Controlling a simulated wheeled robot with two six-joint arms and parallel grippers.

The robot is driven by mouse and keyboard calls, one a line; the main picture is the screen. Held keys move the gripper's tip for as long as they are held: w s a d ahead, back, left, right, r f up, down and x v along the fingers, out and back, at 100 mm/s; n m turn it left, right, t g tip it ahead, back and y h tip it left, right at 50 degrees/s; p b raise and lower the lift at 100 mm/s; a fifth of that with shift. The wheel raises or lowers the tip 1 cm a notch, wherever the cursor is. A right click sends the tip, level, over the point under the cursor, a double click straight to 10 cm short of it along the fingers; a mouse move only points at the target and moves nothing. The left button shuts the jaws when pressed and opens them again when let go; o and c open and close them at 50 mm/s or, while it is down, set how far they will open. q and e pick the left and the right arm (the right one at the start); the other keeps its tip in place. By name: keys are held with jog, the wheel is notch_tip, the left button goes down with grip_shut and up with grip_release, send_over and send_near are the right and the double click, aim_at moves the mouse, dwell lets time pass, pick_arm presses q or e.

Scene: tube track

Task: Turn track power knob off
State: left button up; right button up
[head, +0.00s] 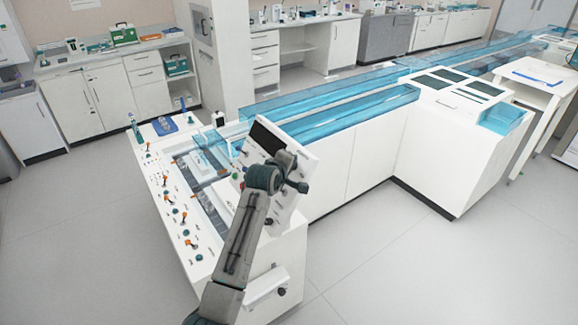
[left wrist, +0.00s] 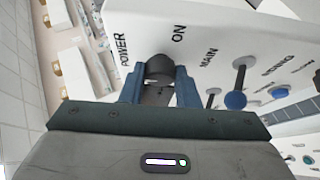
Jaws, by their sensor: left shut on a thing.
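The power knob (left wrist: 159,66) is a dark round knob on a white sloped control panel (left wrist: 215,20), in the left wrist view. The printed words POWER, ON and MAIN show around it; no OFF mark is visible. My left gripper (left wrist: 158,80) has its two blue-grey fingers on either side of the knob, shut on it. In the head view the same panel (head: 302,157) stands at the end of the track, and my left arm reaches up to it. The wrist and gripper hide the knob there. My right gripper is in neither view.
A blue-topped knob (left wrist: 236,99) and other small controls sit beside the power knob. The white bench (head: 157,160) left of the panel carries several orange and teal levers. Blue-covered track (head: 340,110) runs back to the right. Open floor (head: 90,240) lies left.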

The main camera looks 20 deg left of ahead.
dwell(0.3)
pick_arm(q)
jog(key=o, duration=1)
jog(key=shift+c, duration=0.2)
jog(key=b+v, duration=0.4)
jog(key=v, duration=0.6)
jog(key=shift+s+r, duration=0.2)
jog(key=shift+s, duration=0.1)
jog(key=shift+a+f, duration=0.1)
